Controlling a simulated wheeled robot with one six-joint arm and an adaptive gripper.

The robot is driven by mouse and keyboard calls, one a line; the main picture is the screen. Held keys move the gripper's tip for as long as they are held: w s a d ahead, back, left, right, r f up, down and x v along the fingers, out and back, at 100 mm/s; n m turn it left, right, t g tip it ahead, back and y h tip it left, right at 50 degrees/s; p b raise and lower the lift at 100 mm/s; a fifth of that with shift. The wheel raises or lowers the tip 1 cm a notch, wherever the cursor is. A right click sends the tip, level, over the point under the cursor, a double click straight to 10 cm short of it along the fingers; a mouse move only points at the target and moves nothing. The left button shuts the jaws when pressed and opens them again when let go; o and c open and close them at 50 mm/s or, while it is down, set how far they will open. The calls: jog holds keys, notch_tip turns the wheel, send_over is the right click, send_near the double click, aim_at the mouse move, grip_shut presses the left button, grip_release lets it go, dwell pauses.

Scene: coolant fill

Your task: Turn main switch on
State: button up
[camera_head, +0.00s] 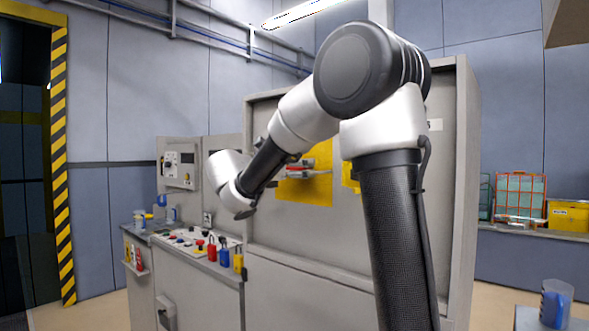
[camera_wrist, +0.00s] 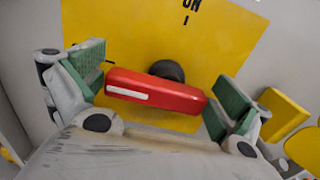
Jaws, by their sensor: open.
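The main switch is a red bar handle (camera_wrist: 155,93) with a white stripe, on a dark round hub (camera_wrist: 167,70). Behind it is a yellow plate (camera_wrist: 205,35) marked "ON" and "I", which also shows on the grey cabinet in the head view (camera_head: 318,190). In the wrist view the handle lies crosswise, its right end slightly lower. My gripper (camera_wrist: 157,91) is open, with one green-padded finger at each end of the handle. I cannot tell whether the pads touch it. In the head view my arm hides part of the cabinet front.
A grey cabinet (camera_head: 285,232) fills the middle of the head view. Left of it is a console (camera_head: 196,245) with buttons and colored padlocks. Another yellow part (camera_wrist: 285,115) is right of the plate. A blue jug (camera_head: 554,302) stands at lower right.

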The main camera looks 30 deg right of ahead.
jog(key=c, duration=0.7)
jog(key=shift+c, duration=0.2)
jog(key=shift+m, duration=0.4)
jog(key=m, duration=0.2)
jog(key=shift+s+d+r+m, duration=0.1)
jog(key=shift+s+r+m, duration=0.1)
jog(key=shift+m, duration=0.2)
jog(key=m, duration=0.3)
jog(key=shift+s+m, duration=0.2)
jog(key=shift+m, duration=0.1)
jog(key=m, duration=0.5)
jog(key=shift+s+d, duration=0.2)
jog(key=shift+s, duration=0.15)
jog(key=m, duration=0.5)
jog(key=shift+s+d+f+m, duration=0.1)
jog(key=shift+s+f+m, duration=0.2)
jog(key=shift+m, duration=0.1)
